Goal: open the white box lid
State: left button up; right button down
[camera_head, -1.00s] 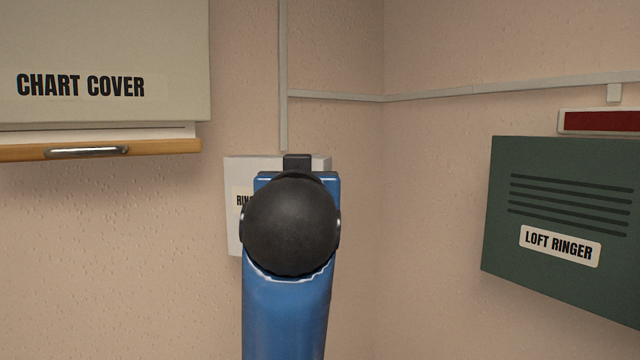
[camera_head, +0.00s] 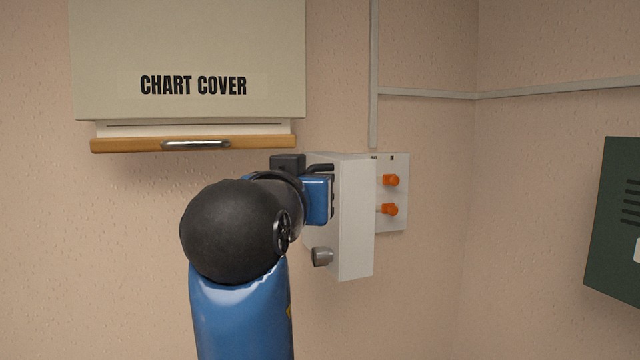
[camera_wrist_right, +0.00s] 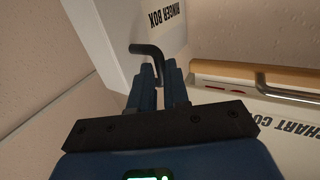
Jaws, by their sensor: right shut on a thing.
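The white box lid (camera_head: 357,220) stands swung out from the wall in the head view. Behind it shows the box (camera_head: 400,225) with two orange knobs (camera_head: 390,180) inside. The lid also shows in the wrist view, with its "RINGER BOX" label (camera_wrist_right: 168,18). My right gripper (camera_wrist_right: 161,82) is shut on the lid's black bent handle (camera_wrist_right: 148,49), whose bent end sticks out past the fingers. A grey knob (camera_head: 322,256) sits low on the lid. My left gripper is not in view.
A chart cover (camera_head: 190,50) with a wooden bar (camera_head: 120,145) and metal handle hangs on the wall at upper left, close to my right arm. A dark green box (camera_head: 612,220) is at the right edge. Bare wall lies between it and the white box.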

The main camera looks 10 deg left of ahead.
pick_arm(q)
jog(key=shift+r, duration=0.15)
pick_arm(e)
jog(key=shift+d+r, duration=0.15)
jog(key=shift+r, duration=0.45)
jog(key=c, duration=1.2)
grip_release()
jog(key=shift+w, duration=0.1)
jog(key=shift+c, duration=0.2)
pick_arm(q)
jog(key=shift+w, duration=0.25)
pick_arm(e)
jog(key=shift+o, duration=0.4)
jog(key=shift+w+f, duration=0.1)
jog(key=shift+w, duration=0.15)
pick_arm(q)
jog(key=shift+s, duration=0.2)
pick_arm(e)
jog(key=shift+f, duration=0.1)
